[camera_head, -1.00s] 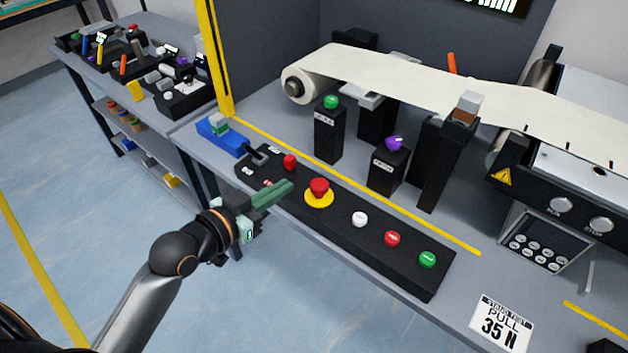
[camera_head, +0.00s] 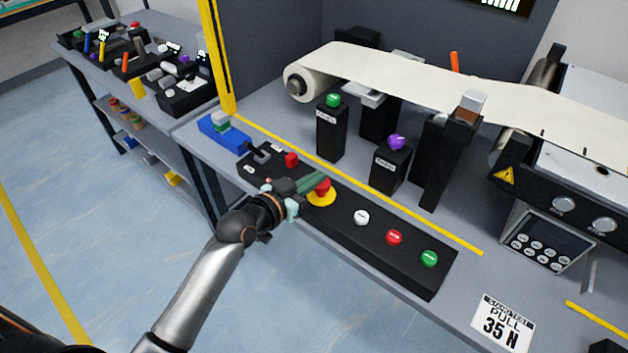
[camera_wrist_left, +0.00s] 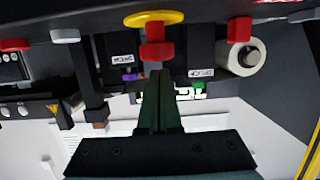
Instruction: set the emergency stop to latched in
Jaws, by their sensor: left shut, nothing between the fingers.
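The emergency stop (camera_head: 323,187) is a red mushroom button on a yellow round base (camera_head: 321,199), set in the long black control panel (camera_head: 385,258). My left gripper (camera_head: 318,180) is shut and empty, with its green fingers reaching up to the red head from the left. In the left wrist view the emergency stop (camera_wrist_left: 155,48) stands out from its yellow base, and the shut fingertips (camera_wrist_left: 159,76) are right at the red head. I cannot tell whether they touch it. My right gripper is not in view.
On the same panel are a red button (camera_head: 291,160), a white button (camera_head: 362,217), another red button (camera_head: 394,237) and a green button (camera_head: 429,258). Black posts with a green button (camera_head: 333,100) and a purple knob (camera_head: 397,143) stand behind.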

